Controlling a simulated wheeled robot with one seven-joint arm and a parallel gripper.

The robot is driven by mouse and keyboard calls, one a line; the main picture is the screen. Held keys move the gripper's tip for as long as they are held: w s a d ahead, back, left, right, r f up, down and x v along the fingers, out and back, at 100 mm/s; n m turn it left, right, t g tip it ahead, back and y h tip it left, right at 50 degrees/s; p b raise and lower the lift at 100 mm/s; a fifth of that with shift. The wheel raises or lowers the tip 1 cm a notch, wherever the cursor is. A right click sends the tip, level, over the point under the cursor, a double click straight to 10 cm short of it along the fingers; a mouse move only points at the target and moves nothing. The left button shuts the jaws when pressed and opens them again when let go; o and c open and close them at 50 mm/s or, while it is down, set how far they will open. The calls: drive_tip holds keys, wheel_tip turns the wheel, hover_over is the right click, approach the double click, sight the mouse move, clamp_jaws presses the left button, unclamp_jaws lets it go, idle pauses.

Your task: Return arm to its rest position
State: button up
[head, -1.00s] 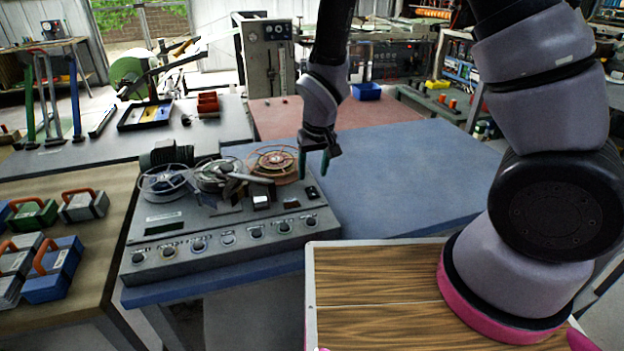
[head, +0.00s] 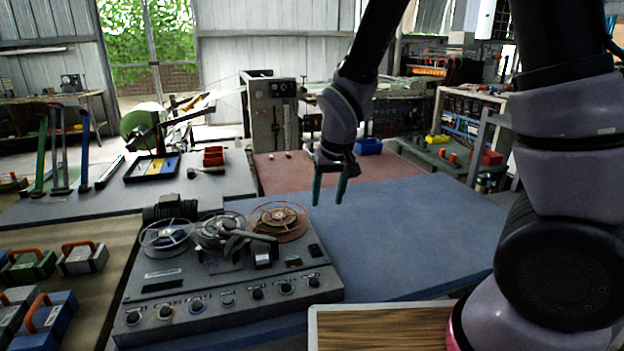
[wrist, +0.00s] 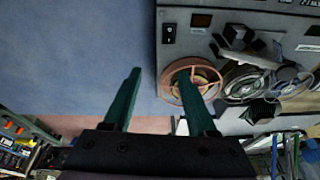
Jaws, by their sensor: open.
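My gripper (head: 329,190) hangs in the air above the blue table (head: 410,225), just right of the grey reel machine (head: 215,285). Its two green fingers are apart with nothing between them. They also show in the wrist view (wrist: 155,100), over the blue surface and the edge of the machine. The machine carries several reels, among them a copper-coloured reel (head: 280,218) nearest the gripper. A row of knobs lines its front. My arm comes down from the upper right.
Toolboxes with orange handles (head: 82,258) stand on the wooden bench at left. A blue bin (head: 369,146) and red bins (head: 213,156) stand farther back. A tall grey cabinet (head: 271,115) rises behind the pinkish mat. The blue table's middle and right are clear.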

drive_tip(key=d+r+m+t+y, duration=0.1)
drive_tip(key=d+r+m, duration=0.2)
drive_tip(key=d+r, duration=0.95)
drive_tip(key=s+d+r+m+t, duration=0.3)
drive_tip(key=s+d+r, duration=0.4)
drive_tip(key=s+r, duration=0.3)
drive_tip(key=shift+s+d+r+m, duration=0.2)
drive_tip(key=shift+s+r+m, duration=0.15)
drive_tip(key=shift+r, duration=1.05)
